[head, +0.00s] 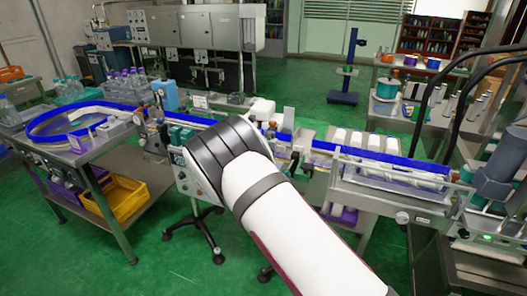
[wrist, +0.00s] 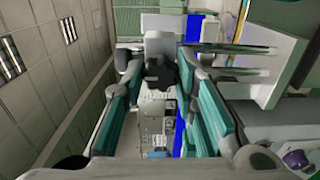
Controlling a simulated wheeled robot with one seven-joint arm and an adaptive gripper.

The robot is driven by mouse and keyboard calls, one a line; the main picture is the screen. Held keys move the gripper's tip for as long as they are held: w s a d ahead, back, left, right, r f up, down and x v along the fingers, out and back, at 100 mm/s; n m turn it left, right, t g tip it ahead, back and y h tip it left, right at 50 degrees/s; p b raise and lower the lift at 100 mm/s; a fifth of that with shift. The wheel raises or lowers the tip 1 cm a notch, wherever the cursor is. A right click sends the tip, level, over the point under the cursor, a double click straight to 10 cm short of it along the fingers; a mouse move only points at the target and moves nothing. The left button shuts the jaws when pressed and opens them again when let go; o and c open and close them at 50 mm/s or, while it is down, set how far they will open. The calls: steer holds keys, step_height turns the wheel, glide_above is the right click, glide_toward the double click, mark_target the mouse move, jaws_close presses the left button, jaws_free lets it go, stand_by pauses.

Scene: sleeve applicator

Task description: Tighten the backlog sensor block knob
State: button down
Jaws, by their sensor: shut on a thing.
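In the wrist view, my gripper (wrist: 158,82) has its two teal-padded fingers on either side of a black knob (wrist: 159,72). The fingers are closed on the knob. A light grey block (wrist: 159,43) shows just beyond the knob; I take it to be the sensor block. The knob's turning position cannot be read. In the head view, my white and black arm reaches to the conveyor line (head: 315,146) and hides the knob. My gripper cannot be made out clearly there.
A yellow crate (head: 118,199) sits on the shelf below. White cylinders lie on the conveyor section at the right. Green floor (head: 165,270) is open at the front left.

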stand_by(0.3)
steer(key=c, duration=1.3)
jaws_free()
steer(key=shift+s+a, duration=0.1)
steer(key=v, duration=1.1)
steer(key=shift+s+a, duration=0.15)
steer(key=shift+s, duration=0.25)
